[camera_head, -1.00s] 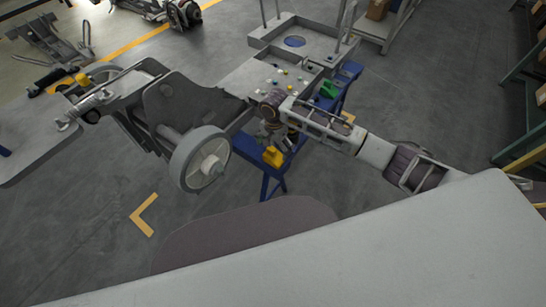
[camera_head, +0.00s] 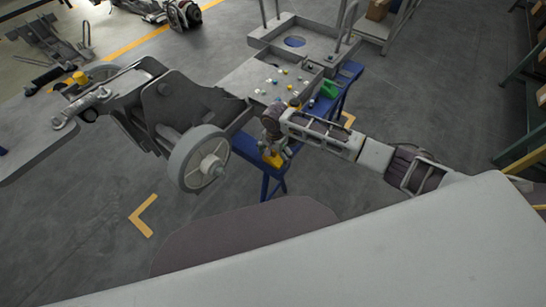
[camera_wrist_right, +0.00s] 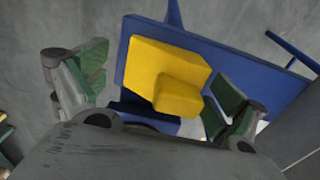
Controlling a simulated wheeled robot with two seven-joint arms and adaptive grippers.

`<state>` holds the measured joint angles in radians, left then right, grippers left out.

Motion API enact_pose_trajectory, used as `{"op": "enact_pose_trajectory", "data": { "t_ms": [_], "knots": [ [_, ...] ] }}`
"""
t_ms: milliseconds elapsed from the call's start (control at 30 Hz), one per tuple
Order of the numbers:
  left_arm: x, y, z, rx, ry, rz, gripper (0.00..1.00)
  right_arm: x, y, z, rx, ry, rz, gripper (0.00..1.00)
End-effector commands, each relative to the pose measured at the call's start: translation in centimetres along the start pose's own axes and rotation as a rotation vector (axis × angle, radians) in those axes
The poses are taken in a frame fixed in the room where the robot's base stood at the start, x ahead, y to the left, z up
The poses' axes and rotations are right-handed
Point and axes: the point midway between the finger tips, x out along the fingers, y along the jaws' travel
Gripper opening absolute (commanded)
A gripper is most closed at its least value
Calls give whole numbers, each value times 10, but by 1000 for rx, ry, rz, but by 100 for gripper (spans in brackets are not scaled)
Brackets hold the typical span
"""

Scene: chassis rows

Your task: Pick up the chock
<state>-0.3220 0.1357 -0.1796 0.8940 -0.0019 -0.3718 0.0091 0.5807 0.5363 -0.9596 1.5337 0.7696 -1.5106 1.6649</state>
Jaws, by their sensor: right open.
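The chock is a yellow stepped block (camera_wrist_right: 165,75) lying on a blue bench top (camera_wrist_right: 225,62) in the right wrist view. It also shows in the head view as a small yellow patch (camera_head: 271,159) at the near end of the bench, partly covered by my gripper. My right gripper (camera_wrist_right: 158,88) is open, with one green-padded finger on each side of the chock. In the head view my right gripper (camera_head: 276,148) is over the chock. I cannot tell whether either finger touches it. My left gripper is not in view.
A grey chassis with a large wheel (camera_head: 203,160) stands close left of the bench. A grey panel with small coloured knobs (camera_head: 270,83) and a green object (camera_head: 330,89) lie beyond my gripper. Shelving (camera_head: 530,100) stands at the right.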

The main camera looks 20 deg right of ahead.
Motion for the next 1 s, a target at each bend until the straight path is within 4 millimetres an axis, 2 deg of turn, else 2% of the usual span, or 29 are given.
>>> {"op": "enact_pose_trajectory", "data": {
  "t_ms": [200,633,1000],
  "knots": [
    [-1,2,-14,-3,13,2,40,11,0,0,-1,0,-1,96],
    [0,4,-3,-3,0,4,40,11,0,0,-1,0,-1,95],
    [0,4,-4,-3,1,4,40,11,0,0,-1,0,-1,48]
  ]
}}
